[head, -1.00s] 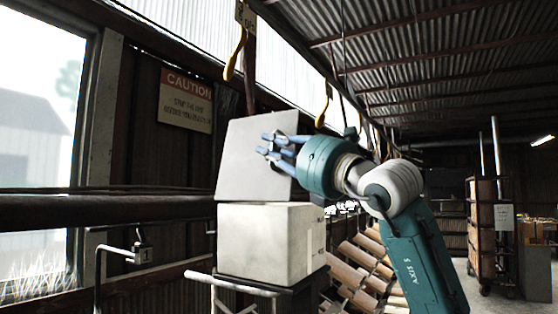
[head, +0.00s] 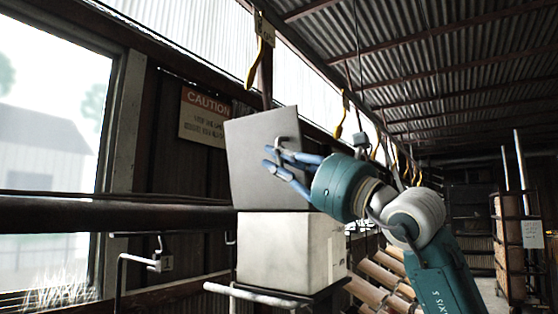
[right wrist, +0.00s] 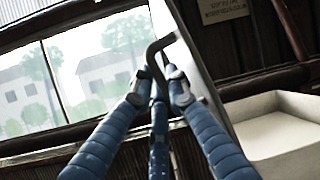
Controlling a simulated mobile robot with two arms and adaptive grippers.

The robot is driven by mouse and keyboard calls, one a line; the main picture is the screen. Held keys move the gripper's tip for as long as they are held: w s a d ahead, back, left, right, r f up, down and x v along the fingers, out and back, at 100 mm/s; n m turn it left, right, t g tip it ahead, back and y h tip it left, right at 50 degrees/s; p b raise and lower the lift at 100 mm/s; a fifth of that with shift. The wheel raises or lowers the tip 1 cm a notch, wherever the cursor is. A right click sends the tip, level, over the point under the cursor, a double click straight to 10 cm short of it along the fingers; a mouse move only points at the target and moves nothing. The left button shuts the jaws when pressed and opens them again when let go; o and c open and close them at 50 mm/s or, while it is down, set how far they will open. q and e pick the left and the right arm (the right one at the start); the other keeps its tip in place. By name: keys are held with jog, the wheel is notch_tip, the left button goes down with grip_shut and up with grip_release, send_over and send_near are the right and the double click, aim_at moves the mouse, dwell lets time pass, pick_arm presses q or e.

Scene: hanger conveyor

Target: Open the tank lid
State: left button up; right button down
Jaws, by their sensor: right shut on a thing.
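The tank (head: 290,250) is a pale box on a stand in the middle of the head view. Its grey square lid (head: 250,165) stands raised and steeply tilted above it. My right gripper (head: 276,163) is at the lid's broad face, shut on its handle. In the right wrist view the dark bent handle (right wrist: 158,47) runs between the blue fingers of my right gripper (right wrist: 160,85), and the lid (right wrist: 208,72) shows nearly edge-on. The tank's open top (right wrist: 275,130) shows at the right there. My left gripper is not in view.
A bent metal bar (head: 135,265) stands at the lower left. Yellow hooks (head: 254,65) hang overhead. Brown rolls (head: 380,275) lie behind my right arm.

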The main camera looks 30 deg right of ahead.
jog(key=shift+w+f, duration=0.15)
jog(key=shift+f, duration=0.05)
jog(key=c, duration=1.9)
grip_release()
jog(key=shift+c, duration=0.2)
jog(key=shift+r, duration=0.15)
jog(key=shift+s+d, duration=0.1)
jog(key=shift+s, duration=0.1)
jog(key=v, duration=1.2)
